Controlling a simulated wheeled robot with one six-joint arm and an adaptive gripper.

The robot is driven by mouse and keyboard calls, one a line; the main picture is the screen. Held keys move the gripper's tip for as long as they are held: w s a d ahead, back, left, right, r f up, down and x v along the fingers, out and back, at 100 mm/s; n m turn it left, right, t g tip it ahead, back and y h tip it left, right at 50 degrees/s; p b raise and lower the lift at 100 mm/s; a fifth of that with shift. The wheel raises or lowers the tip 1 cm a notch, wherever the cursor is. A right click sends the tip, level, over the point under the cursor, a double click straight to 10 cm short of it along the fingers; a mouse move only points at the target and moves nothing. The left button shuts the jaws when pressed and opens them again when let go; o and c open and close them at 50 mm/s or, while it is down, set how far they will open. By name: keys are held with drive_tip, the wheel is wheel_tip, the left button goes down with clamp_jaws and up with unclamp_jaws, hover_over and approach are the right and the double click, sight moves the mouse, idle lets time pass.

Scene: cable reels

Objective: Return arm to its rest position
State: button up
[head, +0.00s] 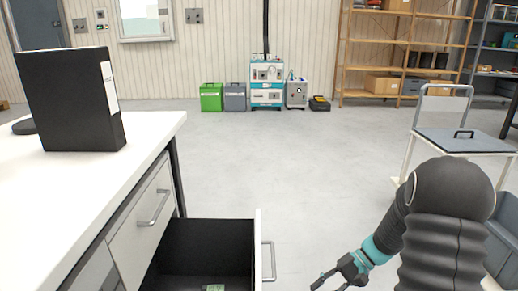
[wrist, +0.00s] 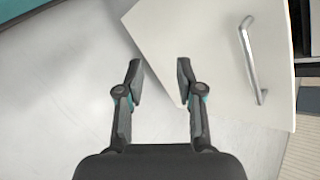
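My gripper (head: 335,277) shows at the lower right of the head view, at the end of my dark arm with its teal band. It is to the right of an open drawer (head: 259,243), apart from the drawer's handle. In the wrist view my gripper (wrist: 159,80) has its two fingers apart with nothing between them. The white drawer front and its metal handle (wrist: 251,60) lie to the right of the fingers there.
A white counter (head: 60,200) with a black binder (head: 70,100) stands at the left. The open drawer holds a small green item (head: 215,288). A cart with a grey top (head: 465,140) stands at the right. The grey floor (head: 290,150) between is clear.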

drive_tip(key=s+r+n+t+h+p, duration=0.1)
drive_tip(key=s+r+t+h+p, duration=0.1)
drive_tip(key=s+r, duration=0.4)
drive_tip(key=s+a+r+n+t+h+p, duration=0.1)
drive_tip(key=s+r, duration=0.5)
drive_tip(key=r, duration=0.8)
drive_tip(key=s+a+r+n+t+h+p, duration=0.1)
drive_tip(key=s+r+t+h+p, duration=0.4)
drive_tip(key=r, duration=0.6)
drive_tip(key=shift+s+n+h+p, duration=0.6)
drive_tip(key=shift+n+h, duration=0.2)
drive_tip(key=shift+h, duration=0.1)
drive_tip(key=shift+d, duration=0.1)
